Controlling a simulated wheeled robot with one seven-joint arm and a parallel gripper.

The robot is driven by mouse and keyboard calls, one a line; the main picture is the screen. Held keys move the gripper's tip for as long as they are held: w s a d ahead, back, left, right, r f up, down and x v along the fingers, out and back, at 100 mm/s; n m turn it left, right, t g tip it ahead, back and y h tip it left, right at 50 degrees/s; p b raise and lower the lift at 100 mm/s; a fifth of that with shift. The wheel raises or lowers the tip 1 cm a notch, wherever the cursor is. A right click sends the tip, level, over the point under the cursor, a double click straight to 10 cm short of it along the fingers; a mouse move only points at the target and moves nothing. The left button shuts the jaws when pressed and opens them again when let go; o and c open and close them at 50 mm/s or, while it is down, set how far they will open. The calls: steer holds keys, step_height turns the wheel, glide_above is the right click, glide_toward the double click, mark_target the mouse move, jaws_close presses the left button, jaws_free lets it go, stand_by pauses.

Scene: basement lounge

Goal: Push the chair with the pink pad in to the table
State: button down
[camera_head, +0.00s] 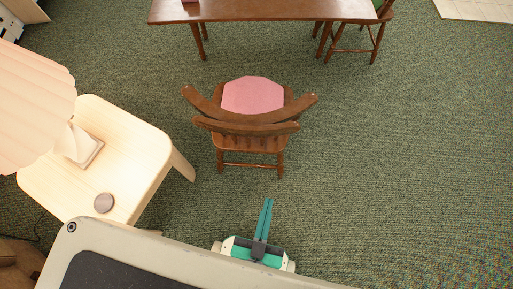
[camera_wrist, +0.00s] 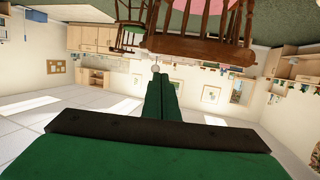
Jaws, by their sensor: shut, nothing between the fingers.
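The wooden chair (camera_head: 249,129) with the pink pad (camera_head: 253,95) stands on the carpet in the head view, its curved back toward me and its seat facing the table. The brown wooden table (camera_head: 265,11) is at the top, with a stretch of bare carpet between it and the chair. My gripper (camera_head: 267,201) is shut and empty, just behind the chair and apart from it in the head view. In the wrist view, which looks upside down, the gripper (camera_wrist: 162,77) points toward the chair's back rail (camera_wrist: 197,49). The pink pad (camera_wrist: 219,6) shows at the top edge.
A pale side table (camera_head: 125,165) with a pink-shaded lamp (camera_head: 30,110) and a small round grey object (camera_head: 104,203) stands to the left, close to the chair. Another chair (camera_head: 360,38) is at the table's right end. Carpet on the right is clear.

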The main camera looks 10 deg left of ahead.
steer(key=w+a+f+n+g+y, duration=0.1)
steer(key=w+a+f, duration=0.3)
steer(key=f, duration=1)
steer(key=w+a+f+n+g+y, duration=0.1)
steer(key=w+a+f, duration=0.3)
steer(key=f, duration=1)
steer(key=w+a+f+n+y, duration=0.15)
steer(key=w+f, duration=0.45)
steer(key=f, duration=0.8)
steer(key=w+a, duration=0.3)
steer(key=w, duration=0.8)
steer(key=shift+a, duration=0.35)
steer(key=shift+r, duration=0.1)
